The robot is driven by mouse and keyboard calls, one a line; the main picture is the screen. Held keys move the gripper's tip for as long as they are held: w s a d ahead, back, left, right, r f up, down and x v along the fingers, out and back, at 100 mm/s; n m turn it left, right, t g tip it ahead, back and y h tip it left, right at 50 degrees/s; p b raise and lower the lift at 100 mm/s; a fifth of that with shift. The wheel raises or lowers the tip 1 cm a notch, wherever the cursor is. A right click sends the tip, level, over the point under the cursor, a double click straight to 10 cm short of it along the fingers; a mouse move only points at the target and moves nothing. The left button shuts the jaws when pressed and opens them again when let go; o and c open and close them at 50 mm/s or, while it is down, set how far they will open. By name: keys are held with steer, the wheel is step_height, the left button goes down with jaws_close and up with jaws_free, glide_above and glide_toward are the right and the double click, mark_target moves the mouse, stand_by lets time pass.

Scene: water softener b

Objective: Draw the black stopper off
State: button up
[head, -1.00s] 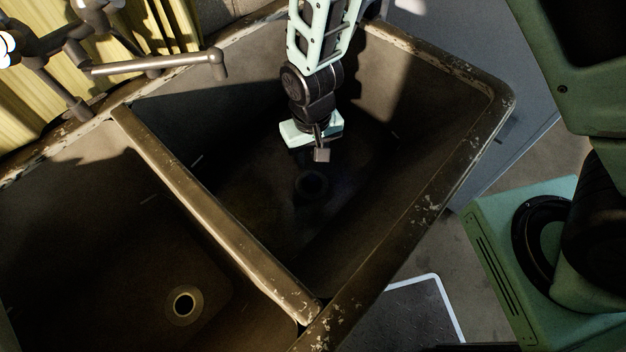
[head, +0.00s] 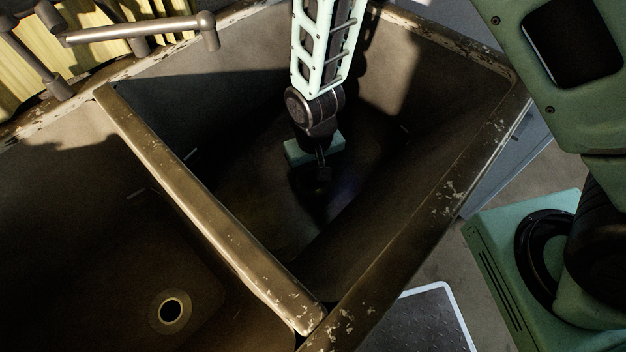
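My gripper (head: 322,174) hangs down inside the right sink basin, low over its dark drain area. The fingers are small and in shadow, and I cannot tell whether they are open or shut. The black stopper (head: 314,190) shows only as a dark round shape at the drain, right by the fingertips. The gripper partly hides it. I cannot tell whether the fingers touch it or stand around it.
A divider (head: 200,200) separates this basin from the left basin, which has an open drain ring (head: 171,310). A faucet (head: 130,30) reaches over the back rim. The worn right rim (head: 440,195) bounds the basin, whose walls stand clear of the gripper.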

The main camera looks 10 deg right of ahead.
mark_target(314, 173)
jaws_close()
steer(key=shift+r+p, duration=0.3)
steer(key=shift+p, duration=0.05)
step_height(314, 173, up, 5)
steer(key=p, duration=0.4)
steer(key=shift+f, duration=0.15)
